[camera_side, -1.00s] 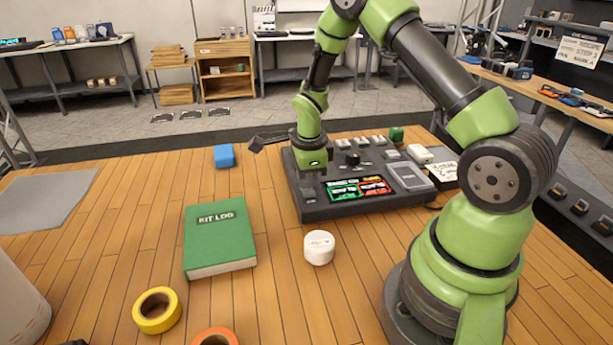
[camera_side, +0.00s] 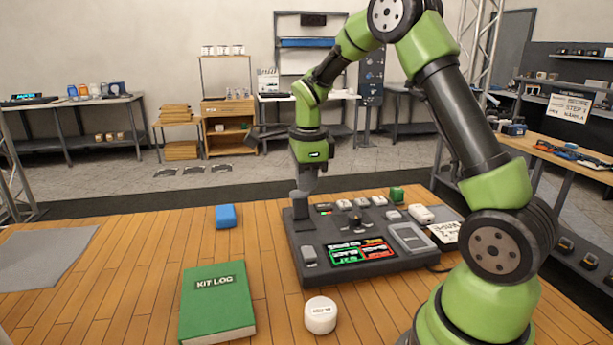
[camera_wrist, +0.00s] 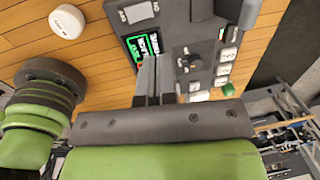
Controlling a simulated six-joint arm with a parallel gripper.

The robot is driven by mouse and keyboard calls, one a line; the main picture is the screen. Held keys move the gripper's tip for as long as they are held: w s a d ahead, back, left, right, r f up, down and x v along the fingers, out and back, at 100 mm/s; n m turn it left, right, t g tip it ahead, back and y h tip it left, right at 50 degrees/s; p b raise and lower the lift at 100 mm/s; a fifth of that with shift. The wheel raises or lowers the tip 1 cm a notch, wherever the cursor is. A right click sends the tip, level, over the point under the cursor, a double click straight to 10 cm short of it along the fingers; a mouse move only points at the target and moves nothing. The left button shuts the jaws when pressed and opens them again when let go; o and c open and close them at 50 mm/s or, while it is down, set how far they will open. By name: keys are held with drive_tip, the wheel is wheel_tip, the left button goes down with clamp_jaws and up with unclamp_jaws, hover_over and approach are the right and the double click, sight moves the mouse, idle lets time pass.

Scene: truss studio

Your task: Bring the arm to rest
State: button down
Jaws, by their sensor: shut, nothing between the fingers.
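My gripper (camera_side: 300,208) points downward over the back left part of the dark control panel (camera_side: 290,258) in the side view. Its fingers are together with nothing between them. In the wrist view the closed fingers (camera_wrist: 153,75) lie in front of the panel (camera_wrist: 180,35), beside its lit green screen. From these views I cannot tell how far the fingertips are above the panel. My arm rises from its base at the right and bends over at the top.
A green KIT LOG book (camera_side: 217,300), a white round puck (camera_side: 320,315) and a blue block (camera_side: 225,216) lie on the wooden table. A small green block (camera_side: 396,194) and a white card (camera_side: 446,232) are by the panel. The left table area is mostly clear.

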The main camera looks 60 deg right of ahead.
drive_tip(key=shift+r, duration=0.4)
